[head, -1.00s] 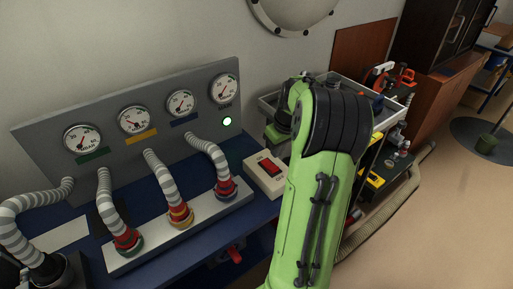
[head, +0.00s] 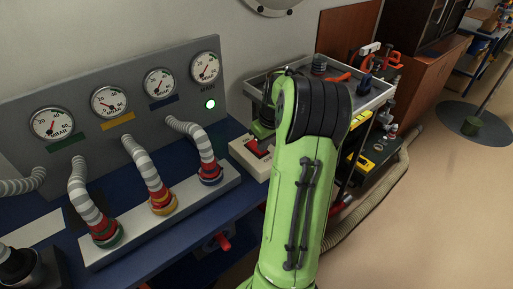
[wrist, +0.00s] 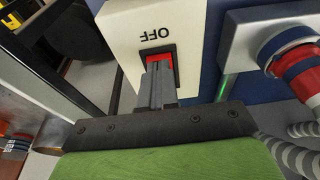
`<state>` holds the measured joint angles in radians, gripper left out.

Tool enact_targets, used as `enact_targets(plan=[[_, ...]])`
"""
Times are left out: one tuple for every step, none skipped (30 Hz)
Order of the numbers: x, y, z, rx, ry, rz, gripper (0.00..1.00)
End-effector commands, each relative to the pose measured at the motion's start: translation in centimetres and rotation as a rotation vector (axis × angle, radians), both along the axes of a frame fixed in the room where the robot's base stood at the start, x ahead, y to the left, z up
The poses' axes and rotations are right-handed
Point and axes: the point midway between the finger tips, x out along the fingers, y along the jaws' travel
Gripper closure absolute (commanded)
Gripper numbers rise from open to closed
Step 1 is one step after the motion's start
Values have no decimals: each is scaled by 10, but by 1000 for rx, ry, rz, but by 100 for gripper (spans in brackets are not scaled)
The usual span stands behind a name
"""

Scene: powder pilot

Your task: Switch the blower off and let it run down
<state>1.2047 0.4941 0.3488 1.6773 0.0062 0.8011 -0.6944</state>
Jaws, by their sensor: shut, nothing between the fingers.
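The blower's switch box (head: 240,150) is cream, at the right end of the blue bench, with a red rocker (head: 258,146). In the wrist view the box (wrist: 115,25) fills the top middle, marked OFF, and the red rocker (wrist: 153,53) shows around my fingertips. My gripper (wrist: 160,70) is shut and empty, its tips at the rocker. The tips hide part of the rocker, so I cannot tell its position or whether they touch it. The green lamp (head: 210,104) under the MAIN gauge (head: 205,67) is lit.
Several gauges sit on the grey panel (head: 110,75). Striped hoses run to a pale manifold (head: 130,245) left of the switch box; a hose end is close in the wrist view (wrist: 300,65). A tool trolley (head: 375,97) stands behind my arm. Open floor lies right.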

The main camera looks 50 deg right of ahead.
Motion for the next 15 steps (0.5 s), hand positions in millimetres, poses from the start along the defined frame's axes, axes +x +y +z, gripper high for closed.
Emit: enact_targets(plan=[[0, 0, 0, 0, 0, 0, 100], [0, 0, 0, 0, 0, 0, 100], [0, 0, 0, 0, 0, 0, 100], [0, 0, -1, 0, 0, 0, 100], [0, 0, -2, 0, 0, 0, 100], [0, 0, -3, 0, 0, 0, 100], [0, 0, -4, 0, 0, 0, 100], [0, 0, -5, 0, 0, 0, 100], [0, 0, -6, 0, 0, 0, 100], [0, 0, -6, 0, 0, 0, 100], [0, 0, -5, 0, 0, 0, 100], [0, 0, -4, 0, 0, 0, 100], [0, 0, -2, 0, 0, 0, 100], [0, 0, 1, 0, 0, 0, 100], [0, 0, 5, 0, 0, 0, 100]])
